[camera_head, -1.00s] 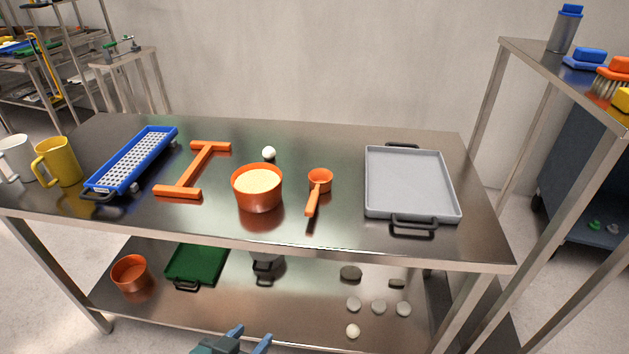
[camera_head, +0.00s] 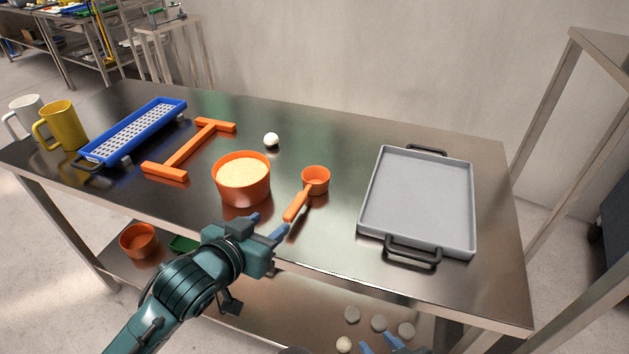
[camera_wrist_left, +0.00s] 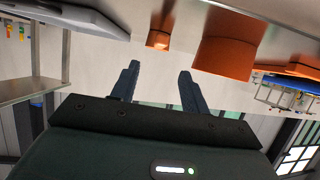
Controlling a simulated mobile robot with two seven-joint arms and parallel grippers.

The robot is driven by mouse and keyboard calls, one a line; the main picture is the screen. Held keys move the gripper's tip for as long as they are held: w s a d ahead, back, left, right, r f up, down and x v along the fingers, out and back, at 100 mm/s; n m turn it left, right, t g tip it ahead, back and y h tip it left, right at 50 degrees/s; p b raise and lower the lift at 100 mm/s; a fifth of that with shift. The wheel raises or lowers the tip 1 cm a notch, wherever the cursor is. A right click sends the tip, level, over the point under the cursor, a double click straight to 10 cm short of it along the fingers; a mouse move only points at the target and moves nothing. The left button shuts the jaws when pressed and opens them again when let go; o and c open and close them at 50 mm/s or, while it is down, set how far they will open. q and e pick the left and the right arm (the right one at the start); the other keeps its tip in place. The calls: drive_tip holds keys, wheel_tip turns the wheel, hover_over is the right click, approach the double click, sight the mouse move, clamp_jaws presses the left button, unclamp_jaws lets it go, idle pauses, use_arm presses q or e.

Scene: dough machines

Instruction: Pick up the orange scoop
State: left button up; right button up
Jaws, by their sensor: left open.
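The orange scoop (camera_head: 315,180) lies on the steel table, its handle (camera_head: 296,206) pointing toward the front edge. It also shows at the top of the left wrist view (camera_wrist_left: 160,36), where its handle is hard to make out. My left gripper (camera_head: 269,224) is open and empty at the table's front edge, just short of the handle's end. Its two fingers stand apart in the left wrist view (camera_wrist_left: 158,69). My right gripper (camera_head: 379,343) shows only its blue fingers at the bottom edge, spread apart with nothing seen between them.
An orange bowl of pale grains (camera_head: 243,180) stands close left of the scoop. A grey tray (camera_head: 418,200) lies to the right. A white ball (camera_head: 271,139), an orange H-shaped frame (camera_head: 190,150), a blue perforated tray (camera_head: 135,131) and mugs lie further left. The lower shelf holds several items.

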sight(295, 204)
use_arm(q)
drive_tip(key=shift+w+d+r, duration=0.25)
drive_tip(key=shift+w, duration=0.15)
drive_tip(key=x, duration=0.7)
drive_tip(key=shift+w, duration=0.15)
drive_tip(key=shift+f+x, duration=0.15)
drive_tip(key=shift+x, duration=1.3)
drive_tip(key=shift+f+x, duration=0.2)
drive_tip(key=shift+x, duration=1.2)
drive_tip(key=shift+s, duration=0.2)
clamp_jaws()
